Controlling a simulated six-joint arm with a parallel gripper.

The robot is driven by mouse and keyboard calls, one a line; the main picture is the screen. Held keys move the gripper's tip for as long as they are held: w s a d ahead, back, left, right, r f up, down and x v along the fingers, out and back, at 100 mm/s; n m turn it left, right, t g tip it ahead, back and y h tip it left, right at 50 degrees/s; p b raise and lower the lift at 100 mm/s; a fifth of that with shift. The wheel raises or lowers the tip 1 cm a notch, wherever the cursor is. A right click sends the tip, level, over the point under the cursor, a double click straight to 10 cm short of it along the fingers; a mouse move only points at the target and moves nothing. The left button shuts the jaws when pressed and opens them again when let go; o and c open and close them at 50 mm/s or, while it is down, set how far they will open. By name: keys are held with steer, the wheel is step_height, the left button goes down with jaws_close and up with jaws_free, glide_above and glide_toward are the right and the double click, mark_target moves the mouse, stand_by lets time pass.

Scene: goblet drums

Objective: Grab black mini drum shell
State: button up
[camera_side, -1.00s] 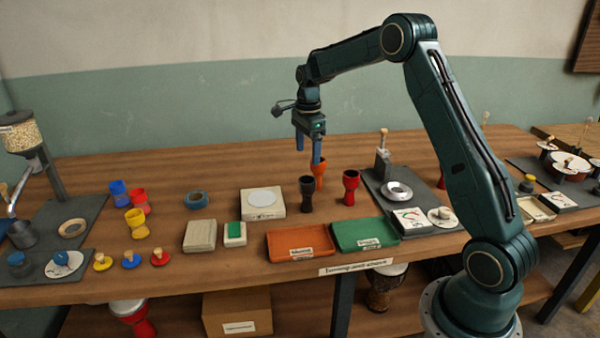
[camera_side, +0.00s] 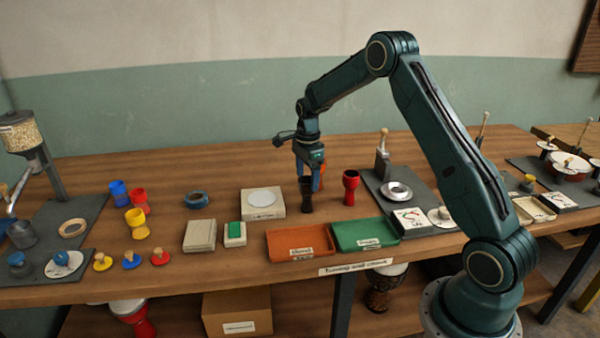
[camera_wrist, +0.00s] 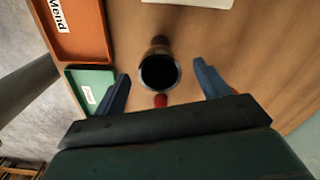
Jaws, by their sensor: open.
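The black mini drum shell (camera_side: 306,196) stands upright on the table behind the orange and green trays. In the wrist view its dark open mouth (camera_wrist: 158,71) faces the camera. My gripper (camera_side: 310,182) points down over the shell, its fingers open and reaching about its rim height. In the wrist view the two blue fingers of my gripper (camera_wrist: 162,76) are spread to either side of the shell, with a gap on each side. In the side view the fingers partly hide the shell's top.
A red drum shell (camera_side: 350,188) stands close on the right. The orange tray (camera_side: 300,257) and green tray (camera_side: 365,247) lie in front. A pale box with a white disc (camera_side: 262,203) stands to the left.

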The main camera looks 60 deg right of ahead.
mark_target(306, 189)
steer(key=shift+f, duration=0.15)
steer(key=shift+a+f, duration=0.1)
steer(key=shift+f, duration=2.45)
steer(key=c, duration=1.1)
steer(key=shift+o, duration=0.2)
steer(key=shift+r, duration=0.15)
step_height(306, 189, up, 20)
